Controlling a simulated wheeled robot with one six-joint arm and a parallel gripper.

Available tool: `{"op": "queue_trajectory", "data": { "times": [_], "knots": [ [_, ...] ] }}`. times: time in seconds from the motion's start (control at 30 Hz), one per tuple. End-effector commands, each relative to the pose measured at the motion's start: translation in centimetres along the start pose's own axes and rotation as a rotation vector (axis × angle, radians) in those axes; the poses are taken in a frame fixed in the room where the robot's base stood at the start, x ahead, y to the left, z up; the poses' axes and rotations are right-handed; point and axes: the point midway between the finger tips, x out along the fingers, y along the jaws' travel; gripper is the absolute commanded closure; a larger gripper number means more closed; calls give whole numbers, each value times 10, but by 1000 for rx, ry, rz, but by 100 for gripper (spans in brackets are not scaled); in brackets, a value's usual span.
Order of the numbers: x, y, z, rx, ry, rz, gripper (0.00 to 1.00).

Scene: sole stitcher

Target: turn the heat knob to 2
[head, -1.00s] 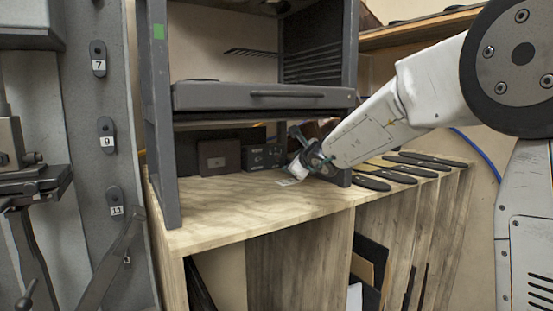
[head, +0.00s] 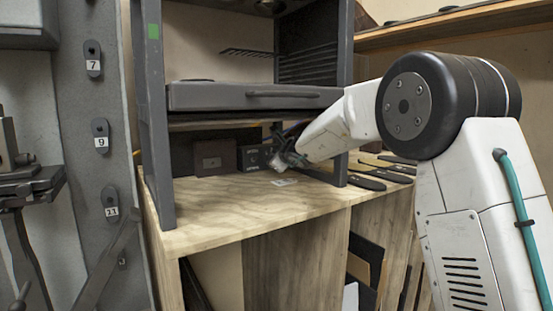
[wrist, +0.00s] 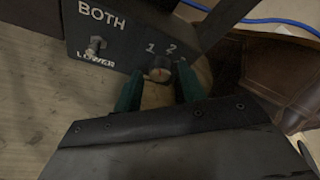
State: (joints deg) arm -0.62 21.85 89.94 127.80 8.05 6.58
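The heat knob (wrist: 159,68) is a small dark round knob with a pale orange-brown face in the wrist view. It sits on a dark control box (wrist: 105,45), just below the printed numbers 1 and 2; a third number is partly hidden. Which number the knob points to cannot be told. My gripper (wrist: 160,80) has its green fingers on either side of the knob, with a small gap showing, so it looks open around it. In the head view my gripper (head: 284,158) is in front of the right part of the control box (head: 250,157), hiding the knob.
A toggle switch (wrist: 95,46) between BOTH and LOWER is left of the knob. A brown leather item (wrist: 285,75) lies close on the right. Dark soles (head: 365,181) lie to the right.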

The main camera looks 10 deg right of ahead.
Motion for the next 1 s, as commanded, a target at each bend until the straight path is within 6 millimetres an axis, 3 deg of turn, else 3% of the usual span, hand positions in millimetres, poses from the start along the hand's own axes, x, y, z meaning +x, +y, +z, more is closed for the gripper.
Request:
{"op": "queue_trajectory", "data": {
  "times": [0.03, 0.1, 0.13, 1.0],
  "knots": [
    [0, 0, 0, 0, 0, 0, 75],
    [0, 0, 0, 0, 0, 0, 94],
    [0, 0, 0, 0, 0, 0, 97],
    [0, -3, 0, 229, -15, 81, 97]
  ]
}}
